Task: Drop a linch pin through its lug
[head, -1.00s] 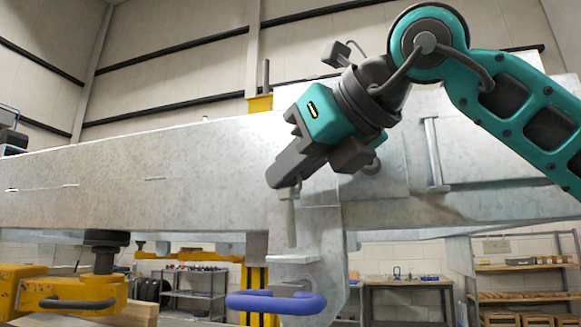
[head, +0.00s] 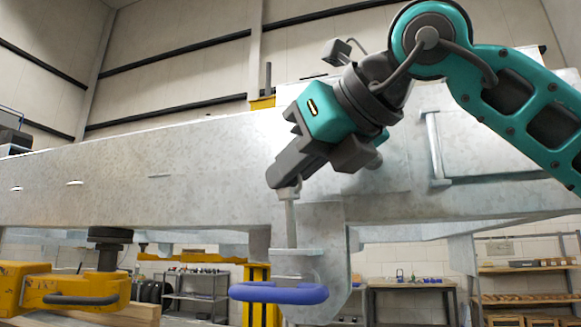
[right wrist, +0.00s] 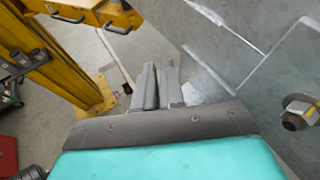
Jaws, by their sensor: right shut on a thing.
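My right gripper (head: 287,186) comes down from the upper right in front of the galvanised trailer frame and is shut on the top of a slim grey linch pin (head: 291,222). The pin hangs nearly upright. Its lower end meets the edge of the lug's flat plate (head: 298,252) in the picture; I cannot tell whether it has entered a hole. A blue loop (head: 278,293) sits just below the plate. In the right wrist view the fingers (right wrist: 156,85) are close together and the pin is not clearly visible. My left gripper is not in view.
The trailer frame beam (head: 150,185) runs across the view close behind the gripper. A yellow clamp-like fixture (head: 60,290) with a dark handle stands at lower left. A large bolt (right wrist: 299,112) projects at right in the right wrist view. Shelves and benches are farther back.

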